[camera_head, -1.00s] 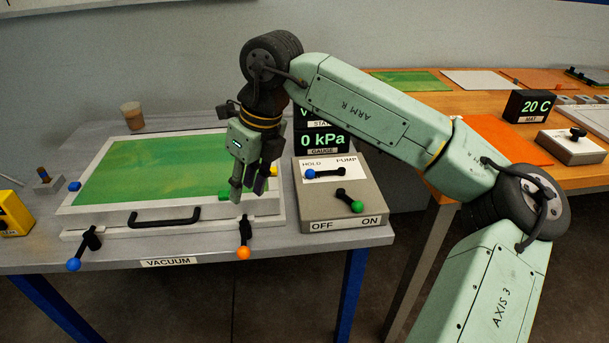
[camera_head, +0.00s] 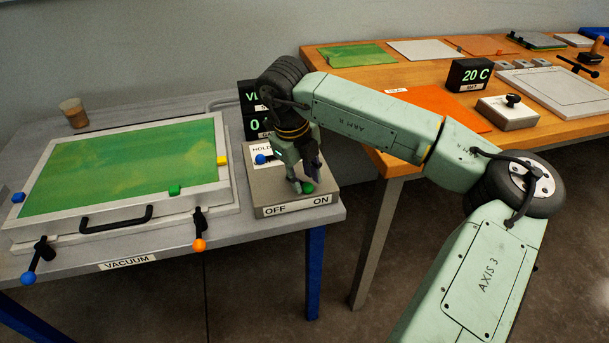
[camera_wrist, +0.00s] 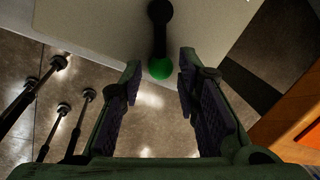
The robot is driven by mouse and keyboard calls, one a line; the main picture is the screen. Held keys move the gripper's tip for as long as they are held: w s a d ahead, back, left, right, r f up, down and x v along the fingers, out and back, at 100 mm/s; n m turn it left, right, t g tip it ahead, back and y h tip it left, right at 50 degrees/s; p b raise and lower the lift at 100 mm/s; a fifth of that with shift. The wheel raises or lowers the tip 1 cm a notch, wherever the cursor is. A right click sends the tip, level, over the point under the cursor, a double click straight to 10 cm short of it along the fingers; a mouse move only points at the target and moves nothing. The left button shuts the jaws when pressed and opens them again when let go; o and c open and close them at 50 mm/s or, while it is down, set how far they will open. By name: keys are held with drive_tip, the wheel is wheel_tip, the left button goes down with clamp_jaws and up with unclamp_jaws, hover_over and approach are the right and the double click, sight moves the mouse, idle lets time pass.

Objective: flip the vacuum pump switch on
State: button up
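The vacuum pump switch is a short black lever with a green knob (camera_head: 307,188) on a grey switch box (camera_head: 330,184). The knob sits near the box's front edge, closer to the ON label (camera_head: 321,199) than to OFF (camera_head: 276,210). My gripper (camera_head: 303,179) is over the box, pointing down, and hides the lever's pivot and the PUMP label. In the wrist view the green knob (camera_wrist: 159,68) appears between my open fingertips (camera_wrist: 160,64), with a gap visible on both sides. A second lever with a blue knob (camera_head: 260,159) lies beside HOLD.
A vacuum frame (camera_head: 100,228) with a green sheet stands left of the box. Its orange-knobbed clamp (camera_head: 199,245) hangs at the front. A dark gauge (camera_head: 257,126) behind the box is partly hidden by my arm. An orange-topped bench (camera_head: 340,75) stands to the right.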

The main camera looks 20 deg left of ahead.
drive_tip(key=shift+w+f, duration=0.1)
drive_tip(key=shift+f, duration=0.5)
clamp_jaws()
